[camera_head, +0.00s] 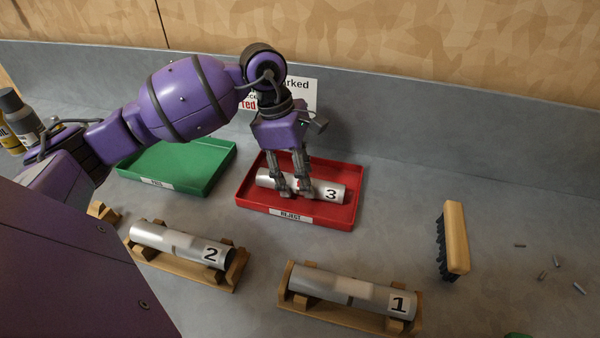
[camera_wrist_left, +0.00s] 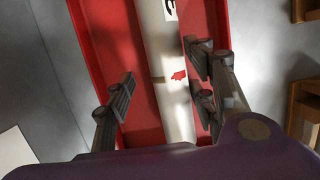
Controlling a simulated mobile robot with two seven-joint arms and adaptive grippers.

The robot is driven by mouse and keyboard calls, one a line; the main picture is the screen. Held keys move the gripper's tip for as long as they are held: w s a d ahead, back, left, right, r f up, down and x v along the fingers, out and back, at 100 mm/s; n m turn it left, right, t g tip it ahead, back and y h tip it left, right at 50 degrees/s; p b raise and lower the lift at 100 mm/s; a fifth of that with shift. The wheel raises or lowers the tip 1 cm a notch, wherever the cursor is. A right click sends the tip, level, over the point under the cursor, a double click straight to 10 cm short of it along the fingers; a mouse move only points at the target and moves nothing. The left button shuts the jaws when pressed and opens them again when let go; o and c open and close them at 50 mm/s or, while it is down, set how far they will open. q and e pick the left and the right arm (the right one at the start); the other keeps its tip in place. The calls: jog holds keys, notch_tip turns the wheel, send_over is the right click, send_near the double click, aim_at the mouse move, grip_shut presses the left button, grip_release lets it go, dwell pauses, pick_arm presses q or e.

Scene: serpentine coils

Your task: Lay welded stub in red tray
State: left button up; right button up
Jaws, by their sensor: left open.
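The red tray (camera_head: 345,217), labelled REJECT, stands near the back wall. A silver welded stub marked 3 (camera_head: 322,190) lies lengthwise in it. My left gripper (camera_head: 294,192) is over the tray with its fingers on either side of the stub. In the left wrist view the jaws (camera_wrist_left: 163,88) are open, with gaps between the fingers and the stub (camera_wrist_left: 172,112). That view also shows a red mark on the stub near its weld band, and the red tray (camera_wrist_left: 88,35) around it. Stub 2 (camera_head: 175,242) and stub 1 (camera_head: 345,288) lie in wooden cradles in front.
A green tray (camera_head: 180,188), empty where visible, stands left of the red one, partly behind my left arm. A brush (camera_head: 456,238) stands at right, with small metal bits beyond it. Bottles (camera_head: 14,112) are at far left. A sign (camera_head: 302,94) is on the back wall.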

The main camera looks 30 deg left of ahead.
pick_arm(q)
jog(key=w+v, duration=0.1)
jog(key=v, duration=1.2)
jog(key=shift+s+d+r, duration=0.15)
jog(key=shift+s+d, duration=0.1)
jog(key=shift+s, duration=0.15)
